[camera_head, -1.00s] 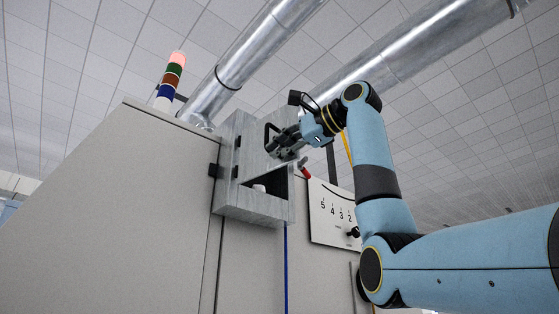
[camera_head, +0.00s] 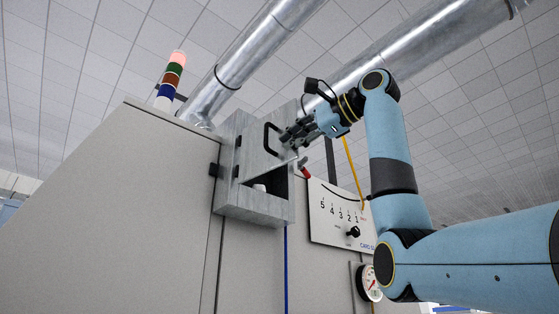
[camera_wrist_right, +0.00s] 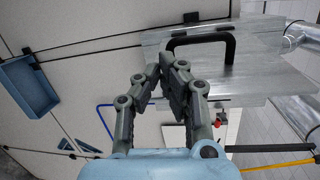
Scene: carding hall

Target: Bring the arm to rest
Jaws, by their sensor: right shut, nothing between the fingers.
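My right arm (camera_head: 391,165) comes in from the lower right in the head view and is raised in front of the machine. My right gripper (camera_head: 286,137) is shut and empty, close to the grey metal box (camera_head: 247,205) on the machine face. A small white thing (camera_head: 259,188) shows in the box's dark opening. My left gripper is in neither view.
A dial plate (camera_head: 333,215) with numbers and a black knob (camera_head: 353,232) is right of the box. A round gauge (camera_head: 371,284) sits below it, near my arm. A signal lamp stack (camera_head: 170,82) stands on the machine. Metal ducts (camera_head: 258,62) run overhead.

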